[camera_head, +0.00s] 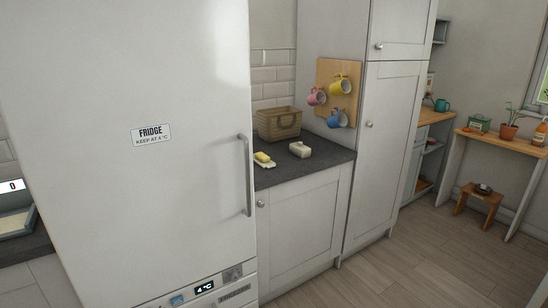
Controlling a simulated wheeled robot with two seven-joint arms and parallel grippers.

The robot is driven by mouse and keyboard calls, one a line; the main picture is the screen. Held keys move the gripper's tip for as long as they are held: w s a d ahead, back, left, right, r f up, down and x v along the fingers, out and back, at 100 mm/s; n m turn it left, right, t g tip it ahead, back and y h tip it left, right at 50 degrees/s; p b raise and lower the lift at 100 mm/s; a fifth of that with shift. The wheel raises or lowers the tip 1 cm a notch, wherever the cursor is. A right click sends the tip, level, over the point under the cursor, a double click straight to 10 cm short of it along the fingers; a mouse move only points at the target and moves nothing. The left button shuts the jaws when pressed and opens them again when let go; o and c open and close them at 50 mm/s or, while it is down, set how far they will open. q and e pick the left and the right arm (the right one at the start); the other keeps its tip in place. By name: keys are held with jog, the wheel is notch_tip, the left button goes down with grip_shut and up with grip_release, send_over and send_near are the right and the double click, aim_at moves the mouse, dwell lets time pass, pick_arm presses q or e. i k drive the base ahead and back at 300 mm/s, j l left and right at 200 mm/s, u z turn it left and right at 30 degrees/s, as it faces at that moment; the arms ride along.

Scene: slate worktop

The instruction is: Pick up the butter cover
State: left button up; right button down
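The butter cover (300,149) appears to be the small off-white block-shaped lid standing on the dark slate worktop (320,163). To its left, near the fridge, yellow butter (262,157) lies on a small pale dish (267,165). The cover is apart from the dish and nothing holds it. Neither of my grippers shows in the head view.
A tall white fridge (190,60) with a vertical handle (246,175) stands left of the worktop. A wicker basket (279,124) is behind the cover. Mugs hang on a wooden board (325,75) at the right. Tall cabinets (380,150) bound the worktop. The wooden floor (430,260) is clear in front.

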aim_at(299, 149)
jog(key=i+l+u, duration=0.15)
jog(key=u, duration=0.2)
jog(key=i+l+u, duration=0.2)
jog(key=u, duration=0.15)
jog(key=i+l+u, duration=0.2)
jog(key=u, duration=0.2)
jog(key=i+l, duration=0.15)
jog(key=l, duration=0.25)
jog(key=i+l+u, duration=0.1)
jog(key=l, duration=0.3)
jog(key=i+l, duration=0.25)
jog(key=l, duration=0.15)
jog(key=i+l+u, duration=0.1)
jog(key=l, duration=0.3)
jog(key=i+l, duration=0.15)
jog(key=l, duration=0.3)
jog(key=i+l+u, duration=0.1)
jog(key=l, duration=0.3)
jog(key=i+l, duration=0.2)
jog(key=l, duration=0.25)
jog(key=u, duration=0.05)
